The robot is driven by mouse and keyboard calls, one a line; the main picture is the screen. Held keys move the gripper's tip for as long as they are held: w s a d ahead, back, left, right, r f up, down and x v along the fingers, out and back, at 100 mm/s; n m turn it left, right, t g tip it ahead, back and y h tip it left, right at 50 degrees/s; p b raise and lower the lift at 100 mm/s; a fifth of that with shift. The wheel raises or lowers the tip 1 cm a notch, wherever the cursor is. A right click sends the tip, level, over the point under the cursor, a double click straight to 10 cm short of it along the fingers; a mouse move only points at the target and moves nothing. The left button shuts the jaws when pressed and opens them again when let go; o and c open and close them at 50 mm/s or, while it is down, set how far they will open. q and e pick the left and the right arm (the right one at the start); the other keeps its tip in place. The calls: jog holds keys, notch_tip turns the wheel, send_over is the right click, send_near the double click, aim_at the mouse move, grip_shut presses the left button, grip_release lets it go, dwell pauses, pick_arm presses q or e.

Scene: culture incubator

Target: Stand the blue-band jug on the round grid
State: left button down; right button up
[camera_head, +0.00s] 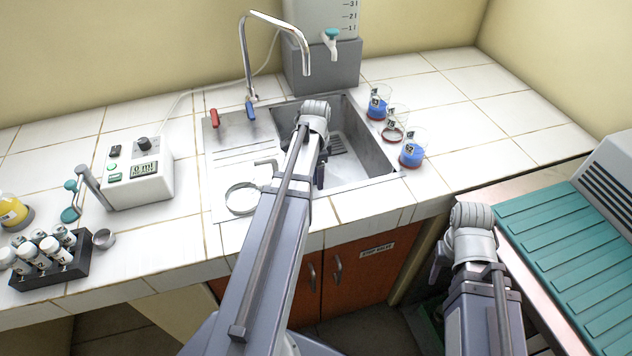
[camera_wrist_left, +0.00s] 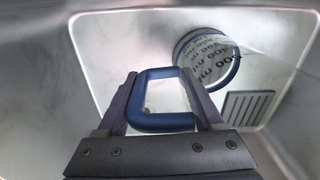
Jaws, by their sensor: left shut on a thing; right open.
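The blue-band jug (camera_wrist_left: 207,62) is clear, with ml markings and a blue handle (camera_wrist_left: 165,122). My left gripper (camera_wrist_left: 168,100) is shut on that handle, inside the sink area. I cannot tell whether the jug touches the sink floor. No clearly round grid shows. My right gripper (camera_head: 440,264) is open and empty, low before the counter.
The steel sink (camera_head: 372,172) has a tall tap (camera_head: 276,18) behind it. Several beakers, some with blue liquid (camera_head: 413,150), stand right of it. A grey ring-shaped item (camera_head: 242,198) sits on the drainboard. A device (camera_head: 135,172) and vial rack (camera_head: 50,265) stand left.

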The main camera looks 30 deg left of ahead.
pick_arm(q)
jog(key=shift+f, duration=0.6)
jog(key=shift+r, duration=0.15)
pick_arm(e)
jog(key=shift+f, duration=0.4)
pick_arm(q)
jog(key=shift+c, duration=0.2)
grip_release()
pick_arm(e)
jog(key=shift+f, duration=0.15)
pick_arm(q)
notch_tip(320, 180, up, 12)
jog(key=p, duration=1.2)
pick_arm(e)
notch_tip(320, 180, up, 12)
